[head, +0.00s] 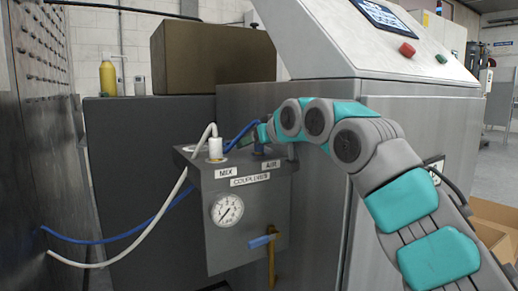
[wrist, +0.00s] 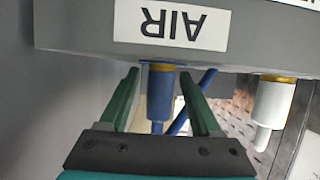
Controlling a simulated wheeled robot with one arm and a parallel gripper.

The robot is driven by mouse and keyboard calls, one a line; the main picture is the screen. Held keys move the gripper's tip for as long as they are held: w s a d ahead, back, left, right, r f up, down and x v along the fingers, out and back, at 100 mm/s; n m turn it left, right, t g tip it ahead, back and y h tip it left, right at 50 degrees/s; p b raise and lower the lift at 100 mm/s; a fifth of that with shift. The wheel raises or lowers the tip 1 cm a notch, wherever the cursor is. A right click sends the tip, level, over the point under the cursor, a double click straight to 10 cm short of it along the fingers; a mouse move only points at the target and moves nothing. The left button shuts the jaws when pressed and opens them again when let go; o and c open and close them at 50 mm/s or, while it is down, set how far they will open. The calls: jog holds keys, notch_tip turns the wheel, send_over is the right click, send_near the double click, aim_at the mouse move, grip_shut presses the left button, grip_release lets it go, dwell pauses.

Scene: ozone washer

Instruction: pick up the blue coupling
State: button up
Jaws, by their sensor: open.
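The blue coupling (wrist: 160,97) stands at the AIR port of the grey panel box, with a gold-coloured ring at its base in the wrist view. My gripper (wrist: 159,80) is open, its two green fingers on either side of the coupling, with a visible gap on each side. In the head view, my gripper (head: 262,134) is at the AIR end of the box top. There the blue coupling (head: 258,149) is small and partly hidden by my gripper. A blue hose (head: 240,136) runs from that area.
The white coupling (head: 215,149) stands at the MIX port, left of the blue one; it also shows at the right in the wrist view (wrist: 271,104). A gauge (head: 227,210) and a blue-handled valve (head: 262,241) are on the box front. The steel washer cabinet (head: 320,215) stands close on the right.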

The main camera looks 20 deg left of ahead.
grip_shut()
dwell(0.6)
